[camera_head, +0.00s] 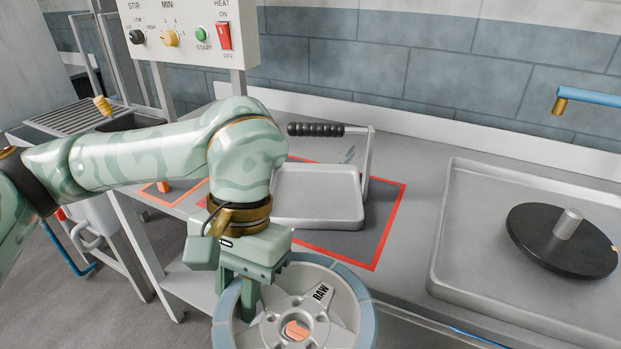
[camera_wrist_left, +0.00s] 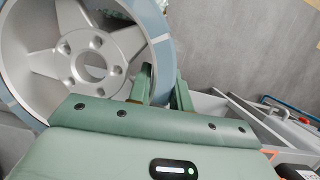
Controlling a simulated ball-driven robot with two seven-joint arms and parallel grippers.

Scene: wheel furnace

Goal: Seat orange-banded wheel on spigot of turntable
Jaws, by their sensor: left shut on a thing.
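A silver spoked wheel (camera_head: 340,310) marked RAW hangs at the bottom of the head view, cut off by its edge. Its rim band looks blue-grey; a small orange patch shows through its centre hole. My left gripper (camera_head: 248,296) is shut on the wheel's rim. The wheel (camera_wrist_left: 88,62) also fills the upper left of the left wrist view, with the fingers (camera_wrist_left: 160,88) at its rim. The turntable is a black disc (camera_head: 545,250) with an upright, bare metal spigot (camera_head: 567,223), to the right and apart from the wheel. My right gripper is not in view.
The turntable stands in a shallow grey tray (camera_head: 447,222) with raised walls. A blue pipe with a brass tip (camera_head: 590,96) reaches over its back. A smaller tray with a black-handled bar (camera_head: 318,129) lies on a red-outlined mat (camera_head: 388,225). A control box (camera_head: 190,32) stands behind my arm.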

